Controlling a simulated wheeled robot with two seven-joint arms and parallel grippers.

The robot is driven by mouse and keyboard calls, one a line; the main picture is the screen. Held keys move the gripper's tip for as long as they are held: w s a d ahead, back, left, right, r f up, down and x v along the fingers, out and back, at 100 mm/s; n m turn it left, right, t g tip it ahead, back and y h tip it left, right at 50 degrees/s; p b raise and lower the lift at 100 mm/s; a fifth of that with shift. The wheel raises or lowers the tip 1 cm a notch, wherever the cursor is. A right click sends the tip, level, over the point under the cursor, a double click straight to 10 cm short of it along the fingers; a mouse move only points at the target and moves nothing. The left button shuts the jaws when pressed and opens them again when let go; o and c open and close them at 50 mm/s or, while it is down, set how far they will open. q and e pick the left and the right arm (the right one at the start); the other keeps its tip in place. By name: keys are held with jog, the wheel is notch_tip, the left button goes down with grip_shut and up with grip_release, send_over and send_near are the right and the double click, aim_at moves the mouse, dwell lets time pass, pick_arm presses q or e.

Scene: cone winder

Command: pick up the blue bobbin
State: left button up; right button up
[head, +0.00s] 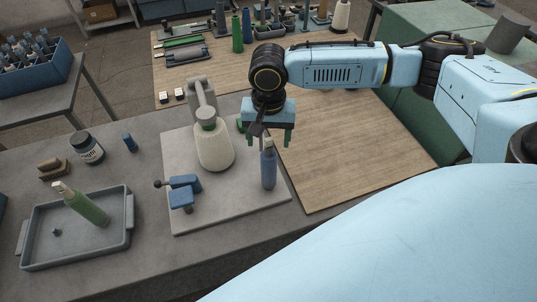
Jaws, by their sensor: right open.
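The blue bobbin (268,171) stands upright near the right edge of a pale grey base plate (222,216). It has a cream top. My right gripper (268,143) points down just above it, its jaws open. The bobbin's cream top shows between the two dark green fingers; I cannot tell how deep it sits between them. Nothing is held. My left gripper is not in view.
A cream cone (215,150) and a blue clamp-like part (182,190) stand left of the bobbin. A grey tray (125,225) holds a green bobbin (86,207). A dark jar (86,147) stands behind. The wooden board (345,150) is clear at right.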

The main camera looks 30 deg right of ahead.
aim_at(269, 151)
jog(key=shift+s+f, duration=0.15)
jog(key=shift+f, duration=0.6)
notch_tip(269, 151, down, 4)
jog(key=shift+r, duration=0.25)
jog(key=shift+f, duration=0.2)
jog(key=shift+c, duration=0.6)
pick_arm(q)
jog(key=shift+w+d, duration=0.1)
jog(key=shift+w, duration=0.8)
pick_arm(e)
jog(key=c, duration=0.8)
